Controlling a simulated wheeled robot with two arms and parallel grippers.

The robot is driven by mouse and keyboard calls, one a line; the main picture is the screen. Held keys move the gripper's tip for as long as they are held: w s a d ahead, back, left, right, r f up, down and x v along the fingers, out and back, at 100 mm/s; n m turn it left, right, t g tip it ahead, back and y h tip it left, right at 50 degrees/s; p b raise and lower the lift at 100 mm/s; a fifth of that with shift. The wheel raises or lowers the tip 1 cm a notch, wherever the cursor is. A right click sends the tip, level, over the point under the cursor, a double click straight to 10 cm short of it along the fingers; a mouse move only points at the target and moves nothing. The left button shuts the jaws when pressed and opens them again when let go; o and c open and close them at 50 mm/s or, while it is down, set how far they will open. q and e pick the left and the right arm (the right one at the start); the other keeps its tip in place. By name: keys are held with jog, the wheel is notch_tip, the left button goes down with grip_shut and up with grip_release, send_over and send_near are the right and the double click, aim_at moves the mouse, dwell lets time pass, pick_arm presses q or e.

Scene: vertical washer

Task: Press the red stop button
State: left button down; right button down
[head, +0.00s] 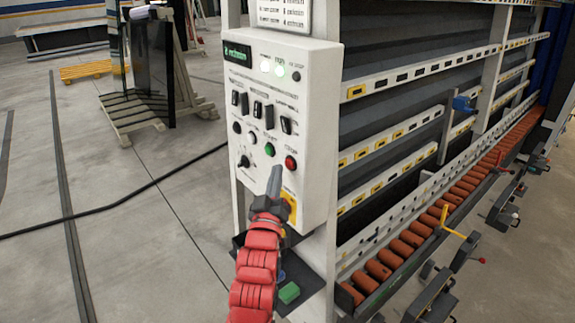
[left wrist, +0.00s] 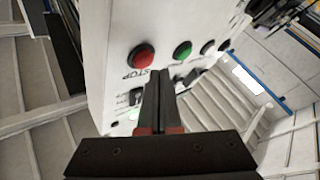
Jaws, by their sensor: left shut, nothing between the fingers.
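The red stop button (head: 291,162) sits low on the right of the white control panel (head: 316,110), right of the green button (head: 269,150). In the left wrist view the red button (left wrist: 141,56) has the word STOP beside it, and the green button (left wrist: 182,50) is to its right. My left gripper (head: 277,170) is shut and empty, its fingers pointing up at the panel just below and left of the red button. In the left wrist view its fingertips (left wrist: 160,74) appear between and below the two buttons. I cannot see contact with the red button. My right gripper is not in view.
A black knob (head: 244,161) and several black switches share the panel. A yellow label (head: 289,206) is near its bottom edge. A dark shelf with a green block (head: 289,292) lies below. The washer's roller conveyor (head: 410,239) runs to the right.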

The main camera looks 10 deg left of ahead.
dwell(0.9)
pick_arm(q)
jog(key=shift+w+d+b, duration=0.25)
jog(key=shift+w+b, duration=0.1)
jog(key=shift+b, duration=0.15)
jog(key=shift+w+d+b, duration=0.3)
jog(key=shift+w+b, duration=0.1)
dwell(0.7)
dwell(0.3)
jog(key=shift+s+a, duration=0.55)
jog(key=shift+s, duration=0.2)
